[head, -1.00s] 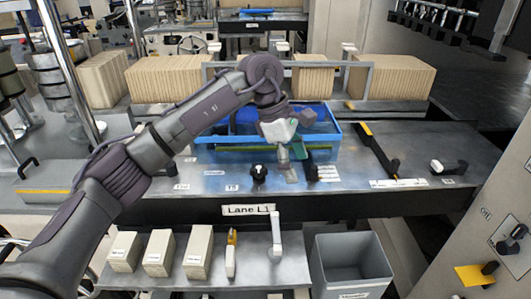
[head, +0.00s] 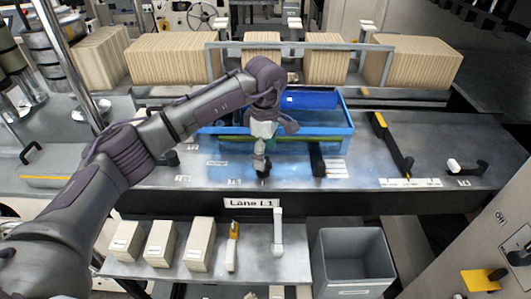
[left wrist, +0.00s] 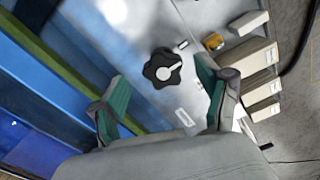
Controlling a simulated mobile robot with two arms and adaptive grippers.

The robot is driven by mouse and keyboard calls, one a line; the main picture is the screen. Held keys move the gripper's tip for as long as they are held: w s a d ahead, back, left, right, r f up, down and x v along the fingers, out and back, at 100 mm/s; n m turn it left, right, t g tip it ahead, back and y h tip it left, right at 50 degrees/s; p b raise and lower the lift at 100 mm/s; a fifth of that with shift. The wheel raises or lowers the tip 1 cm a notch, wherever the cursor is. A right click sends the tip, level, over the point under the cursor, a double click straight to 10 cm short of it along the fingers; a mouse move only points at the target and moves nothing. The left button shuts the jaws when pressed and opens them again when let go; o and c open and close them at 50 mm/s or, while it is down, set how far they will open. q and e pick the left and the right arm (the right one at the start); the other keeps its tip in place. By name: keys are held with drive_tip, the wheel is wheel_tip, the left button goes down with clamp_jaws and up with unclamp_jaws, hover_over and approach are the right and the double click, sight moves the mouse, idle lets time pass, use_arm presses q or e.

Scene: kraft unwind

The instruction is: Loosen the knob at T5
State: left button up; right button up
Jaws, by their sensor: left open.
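The black lobed knob (left wrist: 162,69) with a white pointer mark stands on the grey panel in the left wrist view. In the head view it is mostly hidden below my gripper, with a dark bit (head: 263,182) showing near the T5 label (head: 234,183). My left gripper (head: 262,166) points down over that spot. In the left wrist view its green-padded fingers (left wrist: 160,92) are spread wide, one on each side of the knob, with nothing between them touching it. How far the fingertips are above the panel is hard to tell. My right gripper is not in view.
A blue-rimmed tray (head: 340,142) lies just behind the gripper. A black handle (head: 317,160) stands close on the right, and a longer black bar (head: 394,145) farther right. A lower shelf (head: 185,268) holds several blocks beside a grey bin (head: 352,262).

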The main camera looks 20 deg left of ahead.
use_arm(q)
drive_tip(key=shift+s+f, duration=0.1)
drive_tip(key=shift+f, duration=0.95)
drive_tip(key=c, duration=1.2)
drive_tip(key=shift+o, duration=0.2)
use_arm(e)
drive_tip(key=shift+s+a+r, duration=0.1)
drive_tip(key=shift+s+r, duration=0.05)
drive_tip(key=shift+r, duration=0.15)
